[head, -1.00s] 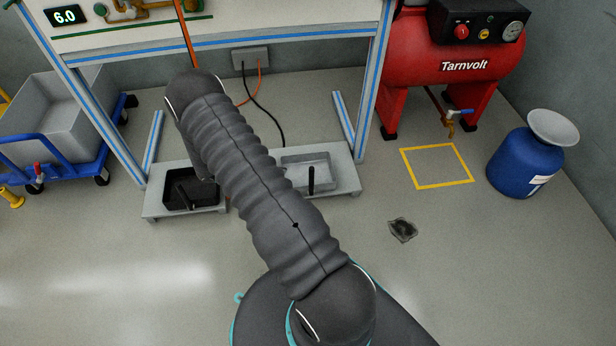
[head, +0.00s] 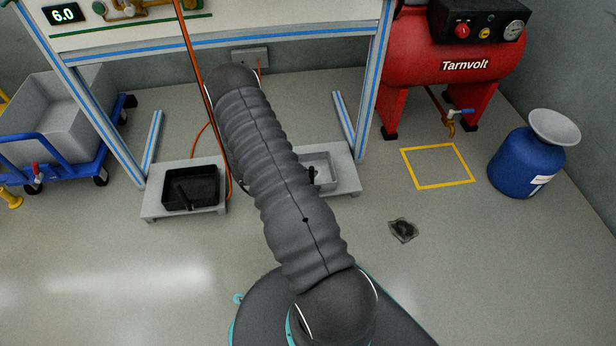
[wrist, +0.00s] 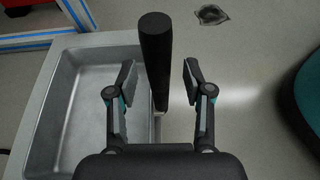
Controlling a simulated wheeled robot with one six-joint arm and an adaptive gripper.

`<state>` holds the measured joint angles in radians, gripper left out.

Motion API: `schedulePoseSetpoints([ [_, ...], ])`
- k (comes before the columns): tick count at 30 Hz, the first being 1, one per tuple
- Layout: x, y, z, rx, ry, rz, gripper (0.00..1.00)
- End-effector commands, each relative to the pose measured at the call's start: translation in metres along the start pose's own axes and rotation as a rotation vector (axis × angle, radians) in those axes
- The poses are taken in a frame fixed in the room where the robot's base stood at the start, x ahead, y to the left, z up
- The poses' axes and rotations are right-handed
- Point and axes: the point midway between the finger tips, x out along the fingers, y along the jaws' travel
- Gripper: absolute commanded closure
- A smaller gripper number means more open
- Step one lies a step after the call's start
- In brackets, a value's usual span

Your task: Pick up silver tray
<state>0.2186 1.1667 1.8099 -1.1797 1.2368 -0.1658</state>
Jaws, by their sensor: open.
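The silver tray (head: 322,168) rests on a low grey stand on the right side under the bench, partly hidden behind my arm. In the wrist view the silver tray (wrist: 68,125) fills the left side, and its upright black handle (wrist: 155,62) rises at its right edge. My gripper (wrist: 158,80) is open, with one finger on each side of the handle and gaps visible on both sides. I see no contact. The gripper is hidden in the head view.
A black tray (head: 190,188) sits on another low stand at left. The bench frame legs (head: 347,125) flank the stands. An orange hose (head: 196,70) hangs beside my arm. Front floor is clear.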

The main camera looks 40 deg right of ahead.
Motion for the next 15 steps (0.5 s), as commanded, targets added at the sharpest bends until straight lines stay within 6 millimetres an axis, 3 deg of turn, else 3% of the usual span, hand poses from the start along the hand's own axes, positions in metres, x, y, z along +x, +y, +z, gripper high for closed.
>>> schedulePoseSetpoints([
  [5, -0.0001, 0.0001, 0.0000, 0.000, 0.000, 0.000, 0.49],
  [11, -0.0003, 0.0002, -0.0001, 0.000, 0.000, 0.001, 0.99],
  [15, -0.0004, 0.0002, -0.0001, 0.000, 0.000, 0.001, 1.00],
])
